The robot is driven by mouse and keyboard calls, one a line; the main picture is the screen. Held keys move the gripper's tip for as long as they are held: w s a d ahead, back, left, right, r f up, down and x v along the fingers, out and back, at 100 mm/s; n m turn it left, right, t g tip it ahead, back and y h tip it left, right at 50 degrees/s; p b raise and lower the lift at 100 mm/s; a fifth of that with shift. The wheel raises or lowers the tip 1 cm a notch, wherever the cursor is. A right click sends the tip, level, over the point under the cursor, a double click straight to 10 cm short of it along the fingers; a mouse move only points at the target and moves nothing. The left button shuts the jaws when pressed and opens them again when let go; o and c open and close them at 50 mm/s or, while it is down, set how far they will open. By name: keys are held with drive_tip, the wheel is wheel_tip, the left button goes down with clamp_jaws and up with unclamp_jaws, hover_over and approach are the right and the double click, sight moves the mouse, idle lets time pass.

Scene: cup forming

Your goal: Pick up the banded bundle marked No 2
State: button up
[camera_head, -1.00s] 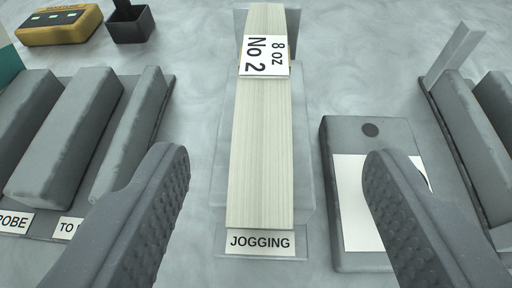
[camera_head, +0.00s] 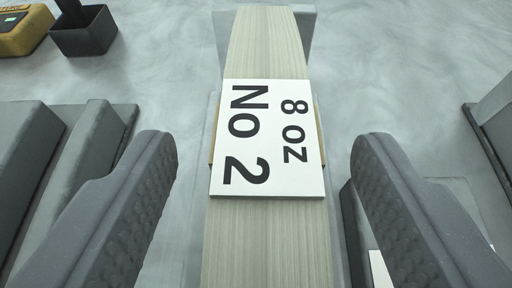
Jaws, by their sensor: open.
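The banded bundle marked No 2 (camera_head: 268,235) is a long pale stack with fine lengthwise lines, running up the middle of the view. A white label (camera_head: 266,140) reading "8 oz No 2" lies across it, its text turned sideways. A tan band edge shows at the label's sides. My gripper (camera_head: 265,150) is open, with one ridged grey finger on each side of the bundle. Gaps show between both fingers and the bundle. The bundle's near end is out of view.
Grey blocks (camera_head: 75,160) stand at the left, close to my left finger. A dark open box (camera_head: 85,32) and a yellow device (camera_head: 22,32) are at the upper left. A clear holder (camera_head: 306,22) shows behind the bundle's far end. Bare grey surface lies at the upper right.

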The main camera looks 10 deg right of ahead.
drive_tip(key=shift+x, duration=0.85)
drive_tip(key=shift+d, duration=0.1)
clamp_jaws()
